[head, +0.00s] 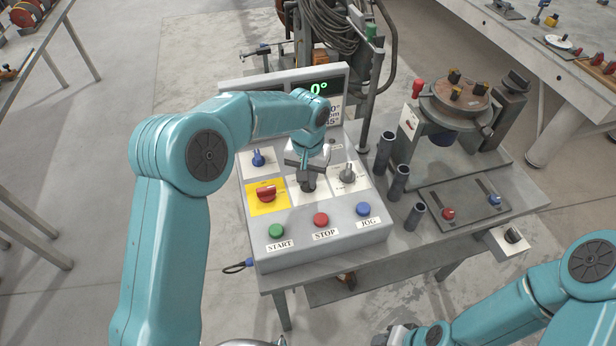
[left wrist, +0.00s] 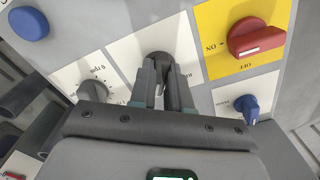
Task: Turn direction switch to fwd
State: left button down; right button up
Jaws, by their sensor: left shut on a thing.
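The control box (head: 250,238) stands on the bench with the direction switch (head: 308,186), a dark knob on a white plate, in the middle of its sloped face. My left gripper (head: 306,170) comes down over this knob from behind. In the left wrist view the gripper (left wrist: 165,82) has its two fingers on either side of the knob (left wrist: 160,58), shut on it. The fingers and palm hide most of the plate's markings, so I cannot read the setting. Part of my right gripper (head: 398,336) shows at the bottom edge, its fingers unclear.
Close by are the red power switch (head: 266,194) on its yellow plate, a blue switch (head: 257,158) and a grey knob (head: 347,174). In front are green (head: 276,231), red (head: 321,219) and blue (head: 363,209) buttons. Dark tubes (head: 398,184) and a round table (head: 455,92) stand right.

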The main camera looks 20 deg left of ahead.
pick_arm(q)
jog(key=shift+w+m, duration=0.15)
jog(key=shift+m, duration=0.95)
jog(key=c, duration=1.1)
grip_release()
jog(key=shift+w, duration=0.1)
jog(key=shift+r, duration=0.2)
notch_tip(320, 180, up, 16)
jog(key=shift+f, duration=0.1)
